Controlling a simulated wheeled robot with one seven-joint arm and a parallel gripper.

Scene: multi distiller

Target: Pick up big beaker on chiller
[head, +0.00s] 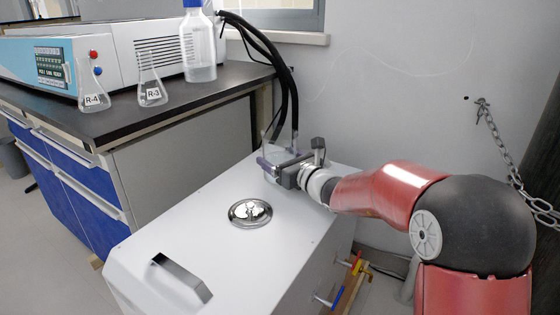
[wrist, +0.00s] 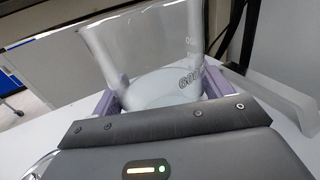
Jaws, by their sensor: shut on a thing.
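The big beaker (wrist: 150,50) is clear glass with printed markings and fills the upper middle of the wrist view. It is upright on or just above the white chiller top (head: 190,220); I cannot tell which. In the head view the beaker (head: 270,150) is small and partly hidden by my gripper (head: 278,163), at the chiller's back end. My gripper (wrist: 158,97) is shut on the beaker, with a purple finger on each side of its lower part.
A round metal lid (head: 250,212) and a recessed handle (head: 182,278) are on the chiller top. Black hoses (head: 284,80) run down close behind the beaker. Flasks R-4 (head: 92,88) and R-3 (head: 151,85) and a blue-capped bottle (head: 200,50) stand on the dark bench (head: 130,118) at left.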

